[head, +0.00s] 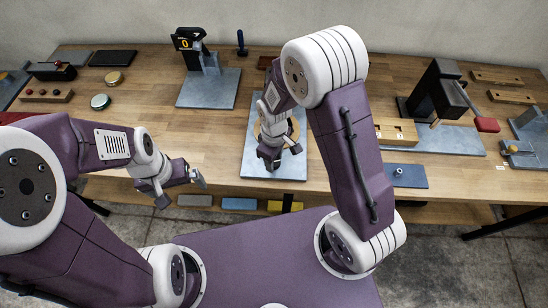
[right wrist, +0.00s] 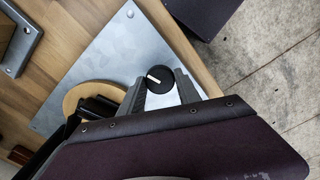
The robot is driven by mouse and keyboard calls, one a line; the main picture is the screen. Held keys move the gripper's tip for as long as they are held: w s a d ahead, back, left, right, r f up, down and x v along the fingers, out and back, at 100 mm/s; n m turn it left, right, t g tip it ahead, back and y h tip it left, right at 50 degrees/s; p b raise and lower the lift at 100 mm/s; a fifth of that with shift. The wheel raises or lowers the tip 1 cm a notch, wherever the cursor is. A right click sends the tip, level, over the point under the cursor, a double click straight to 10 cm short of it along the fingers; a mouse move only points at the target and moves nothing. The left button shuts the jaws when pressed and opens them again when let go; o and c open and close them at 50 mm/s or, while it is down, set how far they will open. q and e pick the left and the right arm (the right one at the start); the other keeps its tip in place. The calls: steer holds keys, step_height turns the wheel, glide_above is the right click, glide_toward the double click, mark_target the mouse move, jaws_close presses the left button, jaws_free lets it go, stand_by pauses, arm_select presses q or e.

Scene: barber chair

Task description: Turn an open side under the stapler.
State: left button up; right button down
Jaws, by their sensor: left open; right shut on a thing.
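My right gripper (head: 279,163) is low over the front part of a grey metal plate (head: 290,173) in the middle of the bench. In the right wrist view its fingers (right wrist: 160,84) are shut on a round black knob (right wrist: 158,87) with a white mark. A round wooden disc (right wrist: 77,96) lies on the plate beside the knob. A black part (right wrist: 100,107) lies over the disc; I cannot tell whether it is the stapler. My right arm hides most of the disc in the head view. My left gripper (head: 197,181) is open and empty before the bench's front edge.
A black press with a red-ended lever (head: 487,124) stands right, beside a wooden block (head: 396,131). A counter stand (head: 207,60) on a metal plate (head: 209,91) stands back left. Small tins and blocks lie far left. Bare bench lies left of the middle plate.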

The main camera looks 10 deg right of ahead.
steer(key=n+p, duration=0.1)
steer(key=n, duration=0.2)
steer(key=shift+r+n, duration=0.1)
steer(key=shift+n, duration=0.3)
steer(key=n, duration=0.3)
steer(key=shift+n+p, duration=0.3)
steer(key=n, duration=0.3)
steer(key=shift+p, duration=0.35)
steer(key=shift+n, duration=1.8)
steer(key=c, duration=0.9)
jaws_free()
steer(key=shift+o, duration=0.2)
